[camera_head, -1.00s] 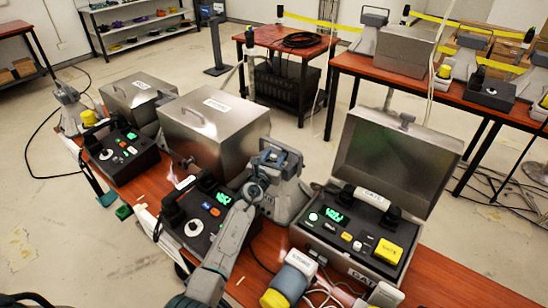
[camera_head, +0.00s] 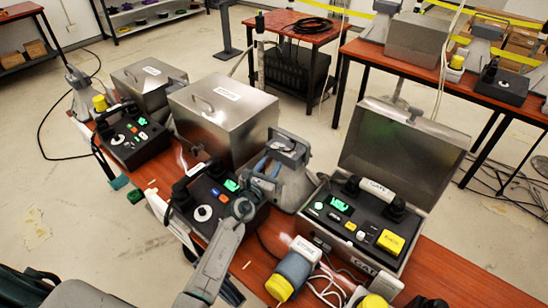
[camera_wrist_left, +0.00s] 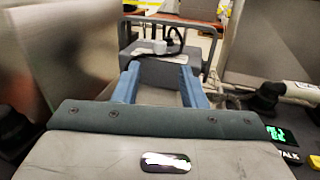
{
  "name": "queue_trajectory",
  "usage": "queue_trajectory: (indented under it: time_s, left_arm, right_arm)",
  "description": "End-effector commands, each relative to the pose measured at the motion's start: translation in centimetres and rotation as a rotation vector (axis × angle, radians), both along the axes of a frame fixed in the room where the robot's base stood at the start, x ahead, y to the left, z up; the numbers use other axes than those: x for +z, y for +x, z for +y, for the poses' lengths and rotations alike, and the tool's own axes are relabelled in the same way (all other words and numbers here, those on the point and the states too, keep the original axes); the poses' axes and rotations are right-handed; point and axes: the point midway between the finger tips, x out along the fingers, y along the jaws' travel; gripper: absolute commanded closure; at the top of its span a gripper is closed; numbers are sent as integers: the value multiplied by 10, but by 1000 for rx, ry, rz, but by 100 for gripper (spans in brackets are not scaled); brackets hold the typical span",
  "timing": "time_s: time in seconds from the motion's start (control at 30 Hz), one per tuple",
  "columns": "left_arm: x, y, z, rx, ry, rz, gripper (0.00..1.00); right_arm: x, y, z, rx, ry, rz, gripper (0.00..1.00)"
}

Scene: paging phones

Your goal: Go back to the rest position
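My left gripper (camera_head: 268,167) is in the middle of the head view, in front of or beside a grey horn-shaped unit (camera_head: 294,182); I cannot tell whether they touch. In the left wrist view its two blue fingers (camera_wrist_left: 160,88) are apart with nothing gripped, and a grey object with a dark cable (camera_wrist_left: 155,48) shows beyond them. The right gripper is not in view. An open metal case (camera_head: 400,145) holds a phone panel with a white-labelled handset (camera_head: 377,189) lying across its cradle. A middle phone (camera_head: 205,210) and a left phone (camera_head: 135,140) stand along the bench.
Closed metal boxes (camera_head: 222,118) and (camera_head: 146,82) stand behind the phones on the red bench (camera_head: 455,275). A grey-and-yellow cylinder (camera_head: 290,275) and white cables lie at the front edge. A second table (camera_head: 420,75) with equipment stands behind, across open floor.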

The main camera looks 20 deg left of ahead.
Motion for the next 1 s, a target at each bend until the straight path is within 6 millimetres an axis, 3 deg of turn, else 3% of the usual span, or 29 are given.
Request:
queue_trajectory:
  time_s: [0.53, 0.67, 0.83, 1.0]
  left_arm:
    - [0, -4, 0, 1, -1, -1, 62]
    - [7, -12, 8, 34, -81, -27, 62]
    - [35, -52, 47, 196, -477, -143, 62]
    - [45, -119, 102, 428, -1037, -257, 62]
  right_arm:
    - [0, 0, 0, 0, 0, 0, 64]
    - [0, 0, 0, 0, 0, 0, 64]
    - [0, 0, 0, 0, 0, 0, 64]
    - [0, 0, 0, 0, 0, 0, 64]
